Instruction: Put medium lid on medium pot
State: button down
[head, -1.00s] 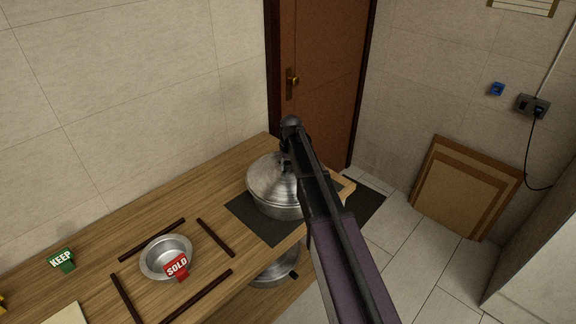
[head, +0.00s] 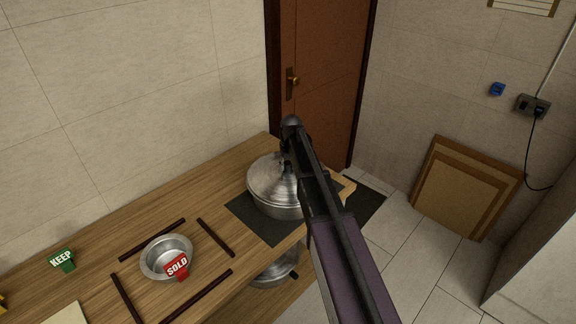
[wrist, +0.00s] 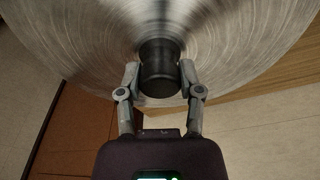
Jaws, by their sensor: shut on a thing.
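A silver lid (head: 272,176) sits at the top of a silver pot (head: 278,209) on a dark mat (head: 246,216) on the wooden counter. The lid looks level and lined up with the rim, but my arm hides its right side. In the wrist view, the lid (wrist: 85,35) fills the upper part, with its dark knob (wrist: 158,68) between my fingers. My gripper (wrist: 160,85) is shut on the knob. In the head view, the fingers are mostly hidden behind my arm.
A small metal bowl (head: 155,262) stands among dark sticks (head: 215,238) with a red SOLD tag (head: 177,267). A green KEEP tag (head: 63,260) is farther left. Another metal pot (head: 272,274) shows below the counter. Brown boards (head: 458,190) lean on the right wall.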

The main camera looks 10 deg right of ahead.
aim_at(289, 165)
jog(key=shift+f, duration=0.25)
dwell(0.3)
jog(key=shift+c, duration=0.8)
grip_release()
jog(key=shift+o, duration=0.8)
jog(key=shift+r, duration=0.1)
jog(key=shift+s+d+r+p, duration=0.1)
jog(key=shift+s+r+p, duration=0.1)
jog(key=shift+r+p, duration=1.25)
jog(key=shift+s+r+p, duration=0.25)
jog(key=shift+r+p, duration=1.15)
jog(key=shift+r, duration=0.1)
jog(key=shift+s+d+r+p, duration=0.1)
jog(key=shift+s+r+p, duration=0.1)
jog(key=shift+r+p, duration=1.25)
